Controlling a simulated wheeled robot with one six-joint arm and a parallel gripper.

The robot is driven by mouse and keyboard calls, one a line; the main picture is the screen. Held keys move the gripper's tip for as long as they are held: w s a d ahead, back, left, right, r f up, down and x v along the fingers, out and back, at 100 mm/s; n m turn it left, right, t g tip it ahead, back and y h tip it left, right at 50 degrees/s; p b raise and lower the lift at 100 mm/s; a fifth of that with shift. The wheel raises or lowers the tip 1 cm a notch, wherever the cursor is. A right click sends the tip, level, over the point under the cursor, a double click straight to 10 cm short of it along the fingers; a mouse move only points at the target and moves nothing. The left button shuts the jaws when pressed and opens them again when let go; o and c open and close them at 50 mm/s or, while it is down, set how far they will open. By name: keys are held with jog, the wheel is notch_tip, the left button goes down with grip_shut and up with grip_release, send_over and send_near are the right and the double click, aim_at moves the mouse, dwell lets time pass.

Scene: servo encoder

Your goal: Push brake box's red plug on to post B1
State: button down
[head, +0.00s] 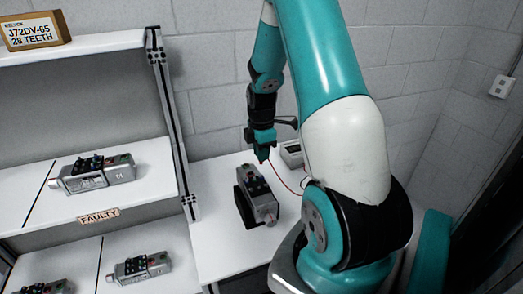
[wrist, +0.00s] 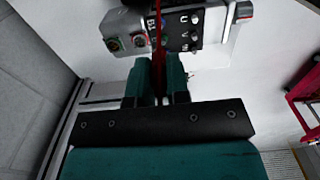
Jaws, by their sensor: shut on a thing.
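My gripper (head: 262,153) is shut on the red plug, just above the servo motor (head: 257,198) on the white bench. In the wrist view, the gripper fingers (wrist: 158,78) point at the motor (wrist: 180,30). The red plug (wrist: 158,40) shows as a thin red upright strip between and beyond the fingertips. The brake box (head: 291,153) stands on the bench behind and right of the motor. A red lead (head: 284,178) runs down from the gripper towards the right.
A shelf rack at left holds other motors (head: 95,173) (head: 140,268) and a "FAULTY" label (head: 98,215). A labelled carton (head: 35,31) sits on the top shelf. A rack upright (head: 172,120) stands left of the bench. Bare bench (head: 222,245) shows around the motor.

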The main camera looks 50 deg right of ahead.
jog(key=shift+s+f+b, duration=0.1)
jog(key=shift+f+b, duration=1.8)
jog(key=shift+f, duration=0.85)
jog(key=shift+d+f, duration=0.1)
jog(key=shift+f, duration=0.1)
jog(key=c, duration=1)
grip_release()
jog(key=shift+r+p, duration=2.85)
jog(key=shift+r, duration=0.75)
